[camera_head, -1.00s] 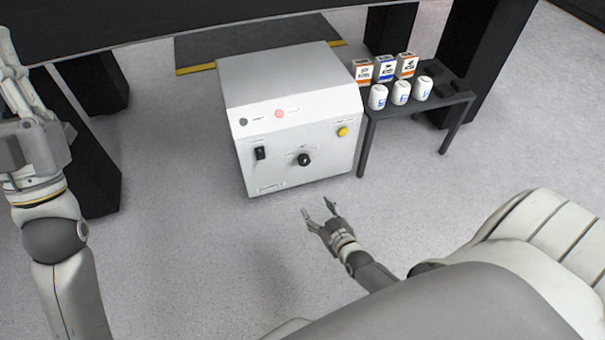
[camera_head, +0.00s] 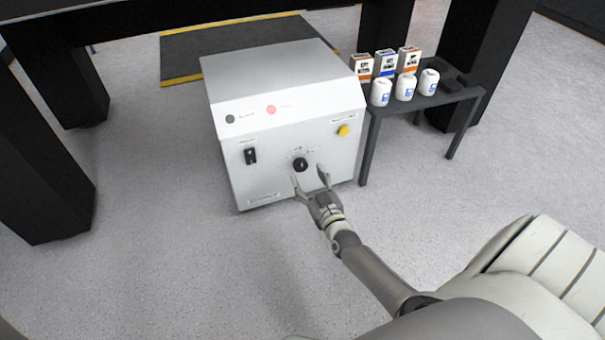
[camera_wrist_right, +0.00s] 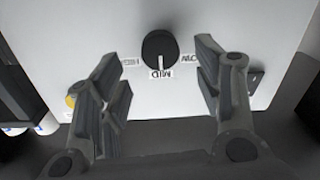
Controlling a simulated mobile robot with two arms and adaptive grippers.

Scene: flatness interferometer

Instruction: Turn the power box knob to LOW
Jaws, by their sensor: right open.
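The power box (camera_head: 280,120) is a white cabinet on the floor, its front panel facing me. Its black knob (camera_head: 300,164) sits low on the panel; it also shows in the right wrist view (camera_wrist_right: 158,46). There the white mark on the knob points at the MID label (camera_wrist_right: 161,73), with a partly hidden label on each side; the right one reads like LOW, upside down. My right gripper (camera_head: 310,179) is open, its fingers just in front of and below the knob, one to each side. In the right wrist view the gripper (camera_wrist_right: 165,85) shows nothing between its fingers. My left gripper is out of view.
The panel also has a black switch (camera_head: 251,156), a yellow button (camera_head: 344,130), and a red light (camera_head: 271,110). A dark side table (camera_head: 440,98) with several small boxes and white bottles stands right of the box. Black table legs stand around; the floor in front is clear.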

